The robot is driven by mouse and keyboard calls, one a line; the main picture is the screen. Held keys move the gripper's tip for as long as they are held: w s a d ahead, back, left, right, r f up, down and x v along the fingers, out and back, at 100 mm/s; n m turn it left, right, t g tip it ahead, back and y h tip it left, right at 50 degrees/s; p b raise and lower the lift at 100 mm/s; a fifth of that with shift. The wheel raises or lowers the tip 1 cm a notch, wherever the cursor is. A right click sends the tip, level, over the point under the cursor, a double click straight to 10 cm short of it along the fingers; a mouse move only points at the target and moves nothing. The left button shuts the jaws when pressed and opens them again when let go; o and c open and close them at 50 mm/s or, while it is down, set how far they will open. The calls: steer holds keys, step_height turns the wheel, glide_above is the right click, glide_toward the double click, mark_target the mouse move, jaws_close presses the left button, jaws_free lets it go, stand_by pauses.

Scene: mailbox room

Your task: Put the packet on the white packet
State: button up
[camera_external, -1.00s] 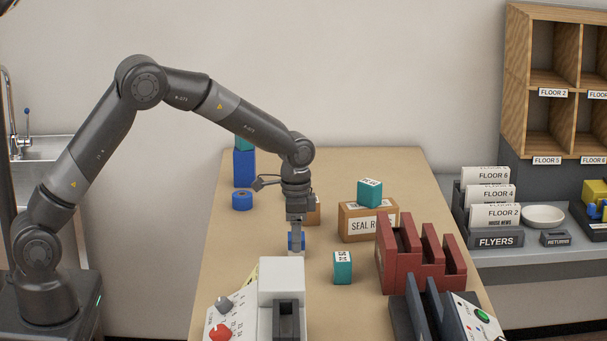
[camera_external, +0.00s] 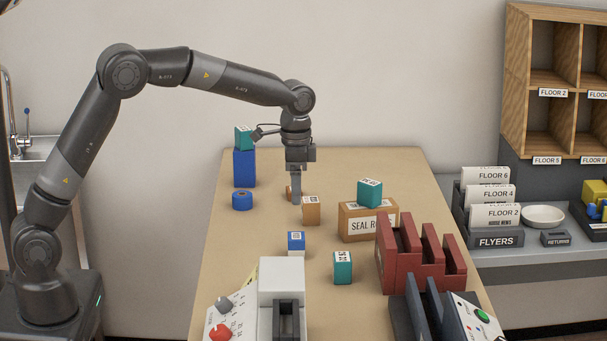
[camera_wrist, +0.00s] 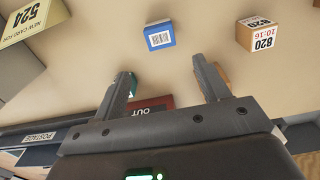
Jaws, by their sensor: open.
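A blue packet with a white barcode label on top (camera_external: 296,237) sits at the middle of the table. A white part shows directly under the blue (camera_external: 296,249); it looks like the white packet below it, mostly hidden.
A brown packet (camera_external: 311,210) stands close to my gripper, with a brown item partly behind the fingers. A teal packet (camera_external: 342,267) stands front right; another (camera_external: 369,186) sits on the cardboard box (camera_external: 354,226). A red rack (camera_external: 420,262) and white machine (camera_external: 281,278) fill the front.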

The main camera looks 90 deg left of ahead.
steer(key=s+d+r+t, duration=0.3)
steer(key=s+d+r, duration=0.9)
steer(key=s+d, duration=0.3)
steer(key=s+d+f+t, duration=0.1)
steer(key=s+d, duration=0.3)
steer(key=s, duration=0.5)
steer(key=s+d+f+t, duration=0.1)
steer(key=s+d+f, duration=0.1)
steer(key=s+d, duration=0.3)
steer(key=s, duration=0.4)
steer(key=shift+s+t, duration=0.25)
steer(key=shift+t, duration=0.05)
